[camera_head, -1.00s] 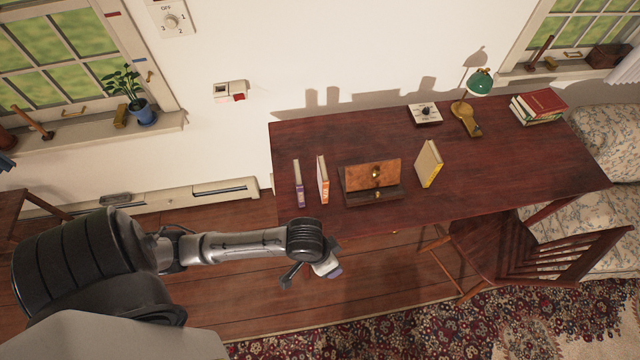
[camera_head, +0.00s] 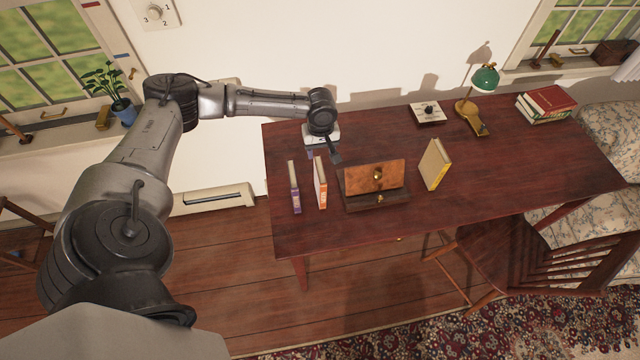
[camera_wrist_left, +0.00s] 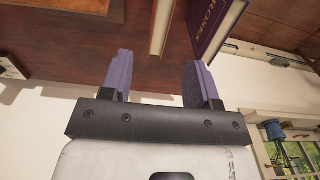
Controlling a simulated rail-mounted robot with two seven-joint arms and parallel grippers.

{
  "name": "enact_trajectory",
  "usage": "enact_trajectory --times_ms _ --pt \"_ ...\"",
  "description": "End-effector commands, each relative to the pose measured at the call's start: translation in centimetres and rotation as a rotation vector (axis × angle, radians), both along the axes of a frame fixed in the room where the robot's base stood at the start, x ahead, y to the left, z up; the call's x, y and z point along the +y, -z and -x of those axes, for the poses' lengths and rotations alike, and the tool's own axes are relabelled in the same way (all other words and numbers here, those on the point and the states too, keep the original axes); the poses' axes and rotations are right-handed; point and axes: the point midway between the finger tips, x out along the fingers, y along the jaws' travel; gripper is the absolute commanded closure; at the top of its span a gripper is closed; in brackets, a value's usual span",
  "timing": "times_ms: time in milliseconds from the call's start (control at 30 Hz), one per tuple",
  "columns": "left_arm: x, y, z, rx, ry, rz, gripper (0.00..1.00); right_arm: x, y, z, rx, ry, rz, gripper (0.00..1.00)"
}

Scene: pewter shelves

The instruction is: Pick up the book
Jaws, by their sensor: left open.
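Several books stand upright on the dark red desk (camera_head: 480,165). A thin purple-and-cream book (camera_head: 294,188) is leftmost, an orange-and-white book (camera_head: 320,183) is beside it, and a thicker yellow book (camera_head: 435,164) stands farther right. My left gripper (camera_head: 322,156) is open and empty, just behind the two left books. In the left wrist view its two purple-padded fingers (camera_wrist_left: 158,62) are spread. A purple cover lettered "ROSES" (camera_wrist_left: 213,25) lies beyond the right finger, and a pale book edge (camera_wrist_left: 160,24) lies ahead between the fingers. My right gripper is not in view.
A brown wooden box (camera_head: 373,181) with a brass knob stands right of the orange book. A white dial box (camera_head: 428,114), a green lamp (camera_head: 484,80) and stacked books (camera_head: 546,104) are toward the back right. A wooden chair (camera_head: 520,245) is in front. The desk's middle right is clear.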

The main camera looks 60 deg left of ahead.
Motion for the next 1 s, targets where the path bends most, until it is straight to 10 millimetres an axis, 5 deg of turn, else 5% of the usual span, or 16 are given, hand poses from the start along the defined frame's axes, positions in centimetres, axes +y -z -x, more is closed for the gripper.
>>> enact_trajectory --times_ms 300,567,1000 --pt "-0.1 4.7 0.0 0.000 0.004 0.001 0.45 0.2 -0.2 0.0 0.000 0.004 -0.008 0.42" --pt "-0.1 6.0 0.0 0.000 0.005 0.000 0.45 0.2 -0.3 0.1 0.001 0.003 -0.007 0.42" --pt "0.2 10.7 0.2 0.001 0.004 0.000 0.45 -0.1 -0.7 0.1 0.001 -0.004 0.004 0.42"
